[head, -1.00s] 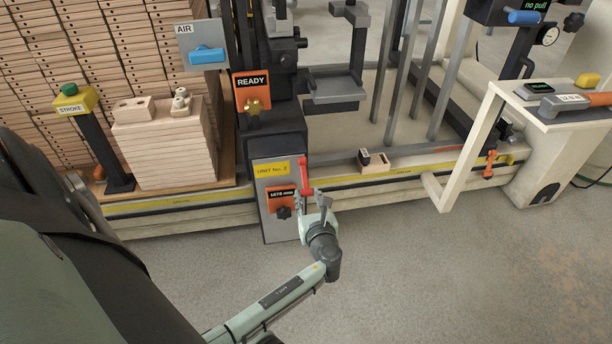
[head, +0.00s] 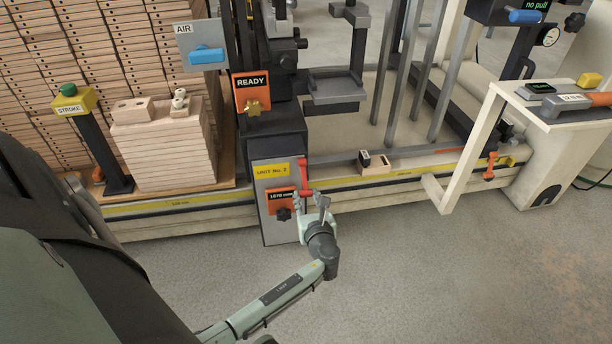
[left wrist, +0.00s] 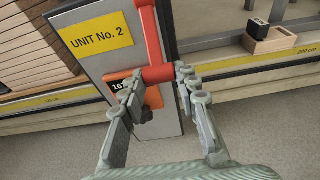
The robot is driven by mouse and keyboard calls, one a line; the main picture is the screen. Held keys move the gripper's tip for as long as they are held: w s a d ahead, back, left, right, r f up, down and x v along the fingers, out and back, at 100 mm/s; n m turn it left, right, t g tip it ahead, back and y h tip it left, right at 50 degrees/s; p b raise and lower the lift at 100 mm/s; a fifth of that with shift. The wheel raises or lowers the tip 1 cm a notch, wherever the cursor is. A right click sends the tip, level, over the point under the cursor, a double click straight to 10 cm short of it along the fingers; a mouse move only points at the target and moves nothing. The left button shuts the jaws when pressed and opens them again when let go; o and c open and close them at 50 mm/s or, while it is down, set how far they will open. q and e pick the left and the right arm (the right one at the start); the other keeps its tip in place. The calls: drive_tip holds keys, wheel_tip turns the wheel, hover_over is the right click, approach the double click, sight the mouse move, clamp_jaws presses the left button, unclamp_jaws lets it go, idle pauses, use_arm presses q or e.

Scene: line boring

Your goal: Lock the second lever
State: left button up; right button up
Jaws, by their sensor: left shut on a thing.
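The red lever (head: 304,176) is on the side of the unit marked UNIT No. 2 (head: 271,170). It stands upright, with a short red crosspiece at its lower end. My left gripper (head: 309,199) is at that lower end. In the left wrist view, the lever (left wrist: 152,40) runs up from the crosspiece, and the fingers of my left gripper (left wrist: 158,92) are on either side of the crosspiece, shut on it. Whether the lever is locked cannot be told. My right gripper is not in view.
An orange display with a black knob (head: 284,213) is just left of the lever. A yellow-marked rail (head: 400,173) runs along the machine's front, with a small wooden block (head: 374,168) on it. A cream frame (head: 460,150) juts out at right. The floor in front is clear.

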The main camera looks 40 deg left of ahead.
use_arm(q)
drive_tip(key=shift+a+f, duration=0.1)
drive_tip(key=shift+f, duration=0.1)
drive_tip(key=shift+w+a+f+b, duration=0.4)
drive_tip(key=shift+w+a+f, duration=0.1)
drive_tip(key=shift+a, duration=0.15)
drive_tip(key=o, duration=1)
drive_tip(key=shift+w, duration=0.1)
drive_tip(key=shift+r, duration=0.1)
drive_tip(key=shift+s+d+r+p, duration=0.3)
drive_tip(key=shift+s+d+p, duration=0.1)
drive_tip(key=shift+d+p, duration=0.2)
drive_tip(key=shift+p+v, duration=0.65)
drive_tip(key=shift+v, duration=0.55)
